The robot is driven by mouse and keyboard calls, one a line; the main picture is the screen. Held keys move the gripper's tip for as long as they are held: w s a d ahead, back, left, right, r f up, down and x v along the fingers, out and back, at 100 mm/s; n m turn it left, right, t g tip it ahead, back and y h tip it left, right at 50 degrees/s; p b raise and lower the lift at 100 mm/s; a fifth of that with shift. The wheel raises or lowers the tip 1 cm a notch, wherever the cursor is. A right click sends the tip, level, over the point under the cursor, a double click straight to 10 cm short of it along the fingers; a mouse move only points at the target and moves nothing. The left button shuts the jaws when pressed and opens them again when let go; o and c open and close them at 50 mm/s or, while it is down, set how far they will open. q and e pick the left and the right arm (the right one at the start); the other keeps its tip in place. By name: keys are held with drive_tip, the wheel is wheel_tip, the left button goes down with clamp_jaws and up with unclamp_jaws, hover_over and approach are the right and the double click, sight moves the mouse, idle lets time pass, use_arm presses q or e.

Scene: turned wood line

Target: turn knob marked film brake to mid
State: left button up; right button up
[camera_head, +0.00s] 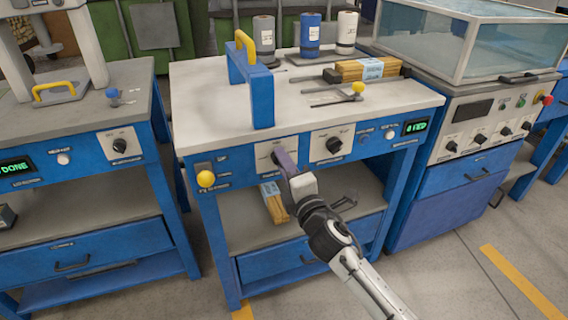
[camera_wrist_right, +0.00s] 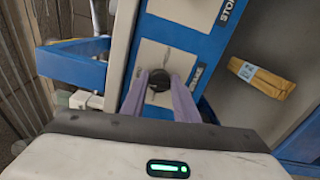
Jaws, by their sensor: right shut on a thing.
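My right gripper (camera_head: 281,161) is at the blue front panel of the middle bench, over a white knob plate (camera_head: 264,150). Its purple fingers hide the knob there in the head view. In the right wrist view the dark round knob (camera_wrist_right: 160,82) sits between the fingertips of the right gripper (camera_wrist_right: 160,84), which is shut on it. My left gripper is not in view.
A yellow push button (camera_head: 206,179) is left of the held knob, and a green display (camera_head: 415,126) is at the panel's right end. A blue frame with a yellow handle (camera_head: 245,45) stands on the bench top. A wrapped bundle (camera_wrist_right: 262,77) lies on the shelf below.

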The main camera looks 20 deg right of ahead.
drive_tip(key=shift+f+m, duration=0.1)
drive_tip(key=shift+m, duration=0.6)
drive_tip(key=o, duration=1.1)
drive_tip(key=shift+c, duration=0.2)
drive_tip(key=shift+s, duration=0.15)
drive_tip(key=s, duration=1)
drive_tip(key=shift+d+p, duration=0.2)
drive_tip(key=shift+p, duration=0.25)
